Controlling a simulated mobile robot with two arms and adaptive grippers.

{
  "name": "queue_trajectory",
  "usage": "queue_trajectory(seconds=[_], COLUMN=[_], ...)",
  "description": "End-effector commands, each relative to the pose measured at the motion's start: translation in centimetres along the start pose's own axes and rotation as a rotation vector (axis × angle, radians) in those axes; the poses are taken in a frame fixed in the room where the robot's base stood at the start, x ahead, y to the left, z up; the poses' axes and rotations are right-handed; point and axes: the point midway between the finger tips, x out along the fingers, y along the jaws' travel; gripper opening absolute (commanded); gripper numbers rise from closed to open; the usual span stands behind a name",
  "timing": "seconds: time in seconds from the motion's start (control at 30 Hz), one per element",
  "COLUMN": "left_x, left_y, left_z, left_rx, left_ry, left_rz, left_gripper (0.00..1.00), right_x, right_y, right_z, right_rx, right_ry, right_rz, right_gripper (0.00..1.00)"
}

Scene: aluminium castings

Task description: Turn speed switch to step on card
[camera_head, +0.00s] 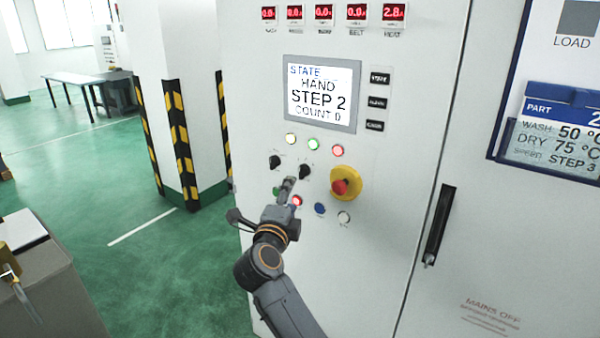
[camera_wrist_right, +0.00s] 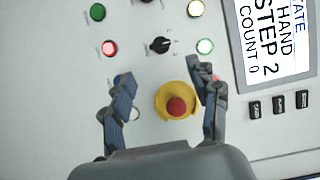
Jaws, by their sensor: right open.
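The control panel carries two black rotary knobs, a left one (camera_head: 275,161) and a right one (camera_head: 304,171); their labels are too small to read. The right knob also shows in the right wrist view (camera_wrist_right: 159,45). The display (camera_head: 319,94) reads HAND, STEP 2, COUNT 0. The card (camera_head: 552,140) on the right door reads WASH 50, DRY 75, STEP 3. My right gripper (camera_head: 288,184) is in front of the panel just below the knobs. In the wrist view its open, empty fingers (camera_wrist_right: 164,82) point toward the right knob. My left gripper is out of view.
A red emergency button on a yellow base (camera_head: 345,184) sits right of the knobs, between my fingers in the wrist view. Lamps (camera_head: 313,144) lie above, and red (camera_head: 297,201), blue (camera_head: 320,208) and white (camera_head: 344,217) buttons below. A door handle (camera_head: 440,224) is farther right.

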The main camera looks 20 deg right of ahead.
Motion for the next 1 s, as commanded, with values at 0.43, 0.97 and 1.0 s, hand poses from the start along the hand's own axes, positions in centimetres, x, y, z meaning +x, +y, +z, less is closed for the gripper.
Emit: queue_trajectory(seconds=[0.43, 0.97, 1.0], left_x=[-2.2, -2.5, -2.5], left_y=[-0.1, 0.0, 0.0], left_z=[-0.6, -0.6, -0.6], left_rx=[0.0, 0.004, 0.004], left_ry=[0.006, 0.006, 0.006], left_rz=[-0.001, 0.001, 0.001], left_gripper=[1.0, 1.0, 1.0], right_x=[9.1, 11.3, 11.3], right_y=[-0.2, 0.0, 0.0], right_z=[-0.1, -0.1, -0.1], right_rx=[-0.004, 0.0, 0.0], right_ry=[0.004, 0.001, 0.001], right_rz=[-0.002, -0.002, -0.002], right_gripper=[0.6, 0.6, 0.6])
